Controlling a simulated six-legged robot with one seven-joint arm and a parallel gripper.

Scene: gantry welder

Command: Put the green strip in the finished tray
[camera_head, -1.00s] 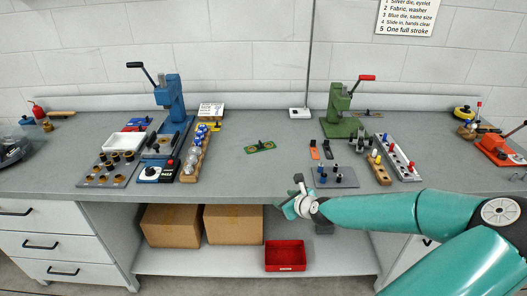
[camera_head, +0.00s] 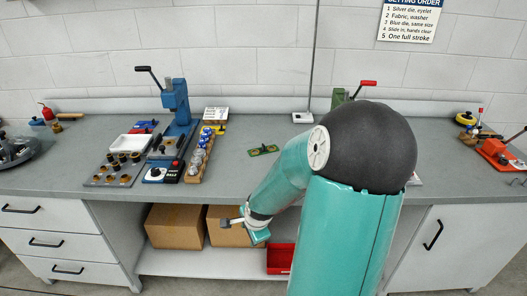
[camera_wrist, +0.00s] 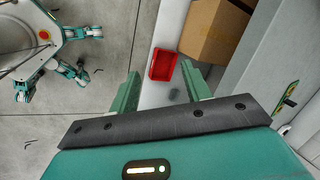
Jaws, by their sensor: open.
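The green strip (camera_head: 264,150) lies flat on the middle of the grey bench top, with small dark and brassy parts on it. It also shows at the right edge of the wrist view (camera_wrist: 285,97). My gripper (camera_head: 246,228) is in front of the bench, near and below its front edge, apart from the strip. In the wrist view its two green fingers (camera_wrist: 160,68) are spread with nothing between them. A white tray (camera_head: 131,142) stands on the bench at left, and a red tray (camera_head: 279,257) is on the lower shelf. I cannot tell which is the finished tray.
A blue press (camera_head: 176,105) and a wooden rack of bottles (camera_head: 200,155) stand left of the strip. My arm hides most of the green press (camera_head: 338,97) and the bench right of centre. Cardboard boxes (camera_head: 175,226) sit on the lower shelf. The bench around the strip is clear.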

